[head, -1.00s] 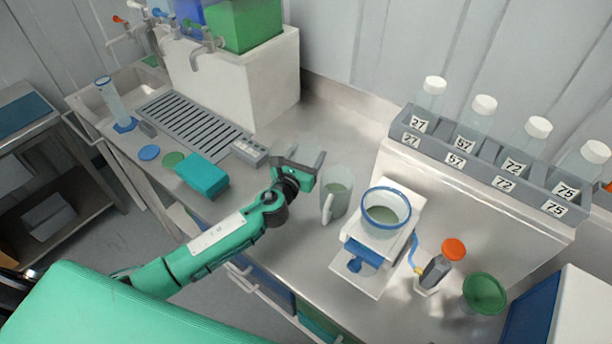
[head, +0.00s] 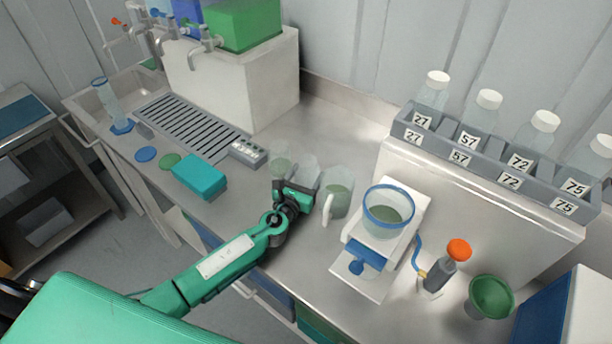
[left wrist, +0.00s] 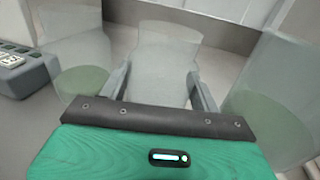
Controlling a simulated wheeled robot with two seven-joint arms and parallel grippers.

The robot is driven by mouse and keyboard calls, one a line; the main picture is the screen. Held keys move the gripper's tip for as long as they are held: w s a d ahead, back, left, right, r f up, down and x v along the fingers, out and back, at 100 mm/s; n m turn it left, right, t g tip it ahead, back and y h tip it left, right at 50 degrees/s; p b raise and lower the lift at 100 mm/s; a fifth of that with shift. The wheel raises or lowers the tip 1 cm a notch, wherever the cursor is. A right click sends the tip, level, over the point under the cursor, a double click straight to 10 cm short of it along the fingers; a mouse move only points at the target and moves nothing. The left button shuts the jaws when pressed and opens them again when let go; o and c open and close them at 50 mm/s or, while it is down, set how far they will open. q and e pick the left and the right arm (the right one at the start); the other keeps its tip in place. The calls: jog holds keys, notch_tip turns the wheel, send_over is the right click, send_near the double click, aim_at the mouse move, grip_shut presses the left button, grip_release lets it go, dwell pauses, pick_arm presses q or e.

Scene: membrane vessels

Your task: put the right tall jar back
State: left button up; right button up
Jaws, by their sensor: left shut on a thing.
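A clear, empty-looking jar (head: 307,171) stands upright on the steel bench; in the left wrist view this jar (left wrist: 165,60) is between my fingers. My left gripper (head: 298,187) is shut on it, also seen in the left wrist view (left wrist: 160,90). A second clear jar (head: 280,160) with a greenish bottom stands close on its left. On its right, apart from the gripper, is a clear handled jug (head: 338,190) with green liquid. The jar's base is hidden behind my gripper. My right gripper is not in view.
A white stand (head: 352,280) with a blue-rimmed cup (head: 388,212) is right of the jug. A grey rack (head: 487,165) of numbered bottles stands behind. A teal box (head: 200,176) and grey button box (head: 247,152) are at left. Bench behind the jars is clear.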

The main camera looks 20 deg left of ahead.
pick_arm(q)
jog(key=o, duration=0.7)
jog(key=shift+f, duration=0.1)
jog(key=shift+o, duration=0.2)
jog(key=shift+r, duration=0.2)
jog(key=s, duration=0.3)
jog(key=s+a, duration=0.1)
jog(key=s, duration=0.3)
jog(key=s+b, duration=0.1)
jog(key=s, duration=0.2)
jog(key=shift+s+a+f, duration=0.1)
jog(key=shift+s+a, duration=0.05)
jog(key=shift+s, duration=0.2)
jog(key=shift+s+a, duration=0.1)
jog(key=shift+s, duration=0.55)
